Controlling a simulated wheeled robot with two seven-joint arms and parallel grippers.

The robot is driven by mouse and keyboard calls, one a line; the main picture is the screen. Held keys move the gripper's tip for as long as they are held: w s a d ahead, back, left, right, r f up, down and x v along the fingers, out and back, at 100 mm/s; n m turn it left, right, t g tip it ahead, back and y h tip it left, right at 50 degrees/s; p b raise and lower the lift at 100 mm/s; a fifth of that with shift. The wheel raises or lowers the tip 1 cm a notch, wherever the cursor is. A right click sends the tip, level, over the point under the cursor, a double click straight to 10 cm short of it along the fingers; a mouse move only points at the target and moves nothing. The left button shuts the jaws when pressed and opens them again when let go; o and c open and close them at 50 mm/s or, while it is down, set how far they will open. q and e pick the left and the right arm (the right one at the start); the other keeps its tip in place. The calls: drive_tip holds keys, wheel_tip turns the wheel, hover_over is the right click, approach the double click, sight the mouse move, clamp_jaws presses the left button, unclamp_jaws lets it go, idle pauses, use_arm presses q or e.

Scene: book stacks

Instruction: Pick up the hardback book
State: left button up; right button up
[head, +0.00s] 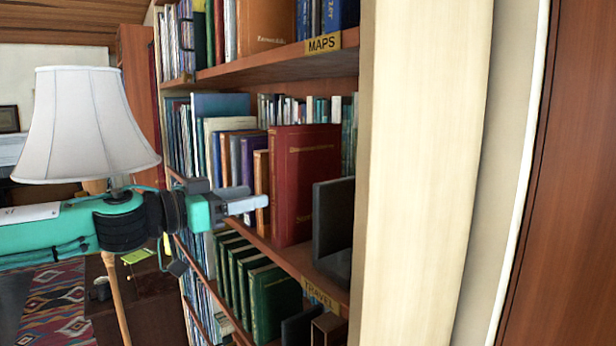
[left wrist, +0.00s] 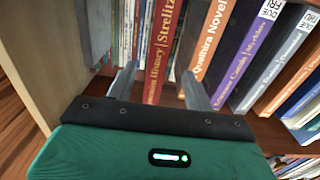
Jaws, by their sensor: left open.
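A large red book (head: 308,180) with gold lettering stands upright on the middle shelf in the head view, at the front end of its row. It looks like a hardback. In the left wrist view the red book's spine (left wrist: 163,50) shows between the two fingers, and it leans a little. My left gripper (head: 250,200) is open in front of the row, pointing at the spines, with its fingertips close to the red book (left wrist: 158,72). I cannot tell whether they touch it. My right gripper is not in view.
An orange book (left wrist: 205,50) and a purple book (left wrist: 255,55) stand right of the red one in the wrist view. A dark bookend (head: 333,222) stands at the other side. A white lamp (head: 85,125) stands behind my left arm.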

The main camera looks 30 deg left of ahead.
sight(273, 192)
use_arm(q)
drive_tip(key=shift+p+x, duration=0.5)
drive_tip(key=shift+x, duration=0.5)
drive_tip(key=shift+w+d+r+p, duration=0.1)
drive_tip(key=shift+w+d+p, duration=0.2)
drive_tip(key=shift+w+p, duration=0.25)
drive_tip(key=shift+p+x, duration=1)
drive_tip(key=shift+x, duration=0.3)
drive_tip(key=shift+w+d+p, duration=0.3)
drive_tip(key=shift+w+p, duration=0.35)
drive_tip(key=shift+p, duration=0.35)
drive_tip(key=shift+w, duration=0.1)
drive_tip(key=shift+w+d, duration=0.3)
drive_tip(key=shift+w, duration=0.2)
drive_tip(key=shift+w+d, duration=0.2)
drive_tip(key=shift+w, duration=0.35)
drive_tip(key=shift+w+d, duration=0.3)
drive_tip(key=shift+w, duration=0.2)
